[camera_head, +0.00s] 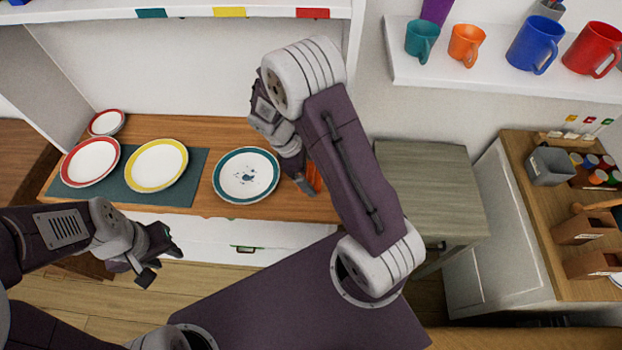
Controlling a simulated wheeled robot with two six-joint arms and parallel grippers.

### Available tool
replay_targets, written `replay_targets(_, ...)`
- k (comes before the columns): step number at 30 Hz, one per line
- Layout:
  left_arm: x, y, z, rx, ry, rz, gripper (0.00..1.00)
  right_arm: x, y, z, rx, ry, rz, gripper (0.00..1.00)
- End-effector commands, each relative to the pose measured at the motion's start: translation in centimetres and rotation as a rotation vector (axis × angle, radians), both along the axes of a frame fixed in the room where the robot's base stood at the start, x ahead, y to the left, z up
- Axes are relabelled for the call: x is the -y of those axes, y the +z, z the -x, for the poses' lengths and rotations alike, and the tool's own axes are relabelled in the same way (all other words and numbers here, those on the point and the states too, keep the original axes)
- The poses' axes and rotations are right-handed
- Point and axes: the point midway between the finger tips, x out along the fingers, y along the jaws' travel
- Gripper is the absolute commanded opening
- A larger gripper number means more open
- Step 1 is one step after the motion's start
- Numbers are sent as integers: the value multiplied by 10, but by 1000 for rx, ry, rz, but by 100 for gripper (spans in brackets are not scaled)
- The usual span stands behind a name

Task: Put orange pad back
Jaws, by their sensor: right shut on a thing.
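The orange pad (314,178) shows only as a narrow orange strip beside my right arm, over the right part of the wooden counter. My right gripper (307,184) is shut on it, just right of the teal-rimmed plate. Most of the pad and part of the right gripper are hidden behind my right forearm. Whether the pad touches the counter cannot be told. My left gripper (160,262) is open and empty at the lower left, in front of the counter.
The counter (285,207) bears a teal-rimmed plate (246,175), a yellow-rimmed plate (156,165) and red-rimmed plates (91,162) by a dark teal mat (192,178). A shelf with mugs (466,44) is upper right. A grey cabinet (428,165) stands right of the counter.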

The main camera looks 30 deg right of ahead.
Motion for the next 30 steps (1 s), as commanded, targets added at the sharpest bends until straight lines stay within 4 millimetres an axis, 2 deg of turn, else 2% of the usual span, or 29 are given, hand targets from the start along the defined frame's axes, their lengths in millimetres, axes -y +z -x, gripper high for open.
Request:
replay_targets(1,0,-2,0,0,0,0,36,0,-12,2,-6,1,0,46)
replay_targets(5,0,-3,0,0,0,0,36,0,-31,2,-6,1,0,46)
replay_targets(17,0,-5,0,0,0,0,36,-1,-38,1,-2,0,-1,46)
replay_targets(18,0,-4,0,0,0,0,36,-1,-37,1,-1,0,0,98)
replay_targets(26,0,-3,0,0,0,0,36,-1,-35,1,-1,0,0,100)
replay_targets(30,0,0,0,0,0,0,36,-6,-18,-4,4,1,-1,100)
